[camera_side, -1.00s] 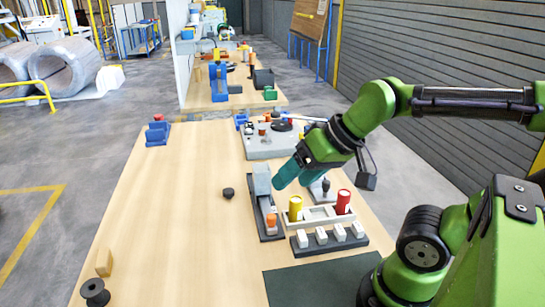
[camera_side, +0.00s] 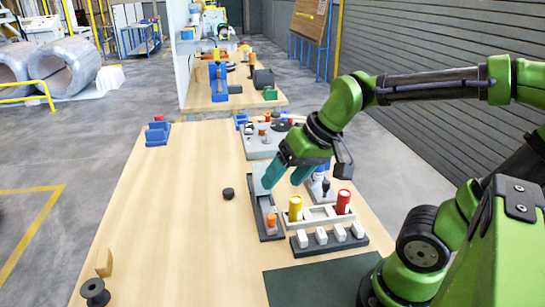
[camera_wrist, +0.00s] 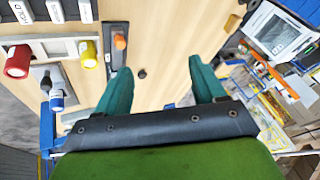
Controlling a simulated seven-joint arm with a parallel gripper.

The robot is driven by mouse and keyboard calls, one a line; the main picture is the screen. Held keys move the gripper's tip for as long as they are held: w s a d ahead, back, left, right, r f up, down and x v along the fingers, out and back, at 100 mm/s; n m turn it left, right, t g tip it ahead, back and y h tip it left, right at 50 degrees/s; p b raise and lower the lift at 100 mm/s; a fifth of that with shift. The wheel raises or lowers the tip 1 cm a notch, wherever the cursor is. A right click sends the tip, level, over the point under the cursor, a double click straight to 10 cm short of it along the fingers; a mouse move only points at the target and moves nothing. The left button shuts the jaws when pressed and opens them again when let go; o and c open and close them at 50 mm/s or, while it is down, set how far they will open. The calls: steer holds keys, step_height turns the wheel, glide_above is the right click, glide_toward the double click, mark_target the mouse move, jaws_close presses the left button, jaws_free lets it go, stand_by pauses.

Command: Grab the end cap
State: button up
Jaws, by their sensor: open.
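A small black round piece (camera_side: 228,193), which may be the end cap, lies alone on the bare wood left of the grey fixture (camera_side: 253,213). In the wrist view it seems to be the small dark spot (camera_wrist: 142,73) between my fingers. My gripper (camera_side: 281,182) has teal fingers spread apart with nothing between them. It hangs above the far end of the fixture, to the right of the black piece and apart from it. In the wrist view my gripper (camera_wrist: 160,70) shows both fingers open. An orange knob (camera_side: 271,219) stands on the fixture's near end.
A yellow cylinder (camera_side: 295,207) and a red cylinder (camera_side: 344,201) stand in a pale tray right of the fixture. Several white blocks sit in a dark rack (camera_side: 330,246) in front. A black spool (camera_side: 95,292) is at the near left. The table's left half is mostly clear.

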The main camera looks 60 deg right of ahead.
steer(key=w+d+f+g, duration=0.1)
steer(key=w+d, duration=0.1)
steer(key=w, duration=0.4)
steer(key=w+d+f+g, duration=0.1)
steer(key=w+d+g, duration=0.15)
steer(key=w, duration=0.45)
steer(key=g+h, duration=0.1)
steer(key=h, duration=0.1)
glide_above(228, 190)
steer(key=s, duration=0.2)
step_height(228, 190, down, 4)
steer(key=f, duration=0.5)
steer(key=w+f, duration=0.1)
steer(key=f, duration=1)
steer(key=shift+w, duration=0.4)
steer(key=c, duration=1.1)
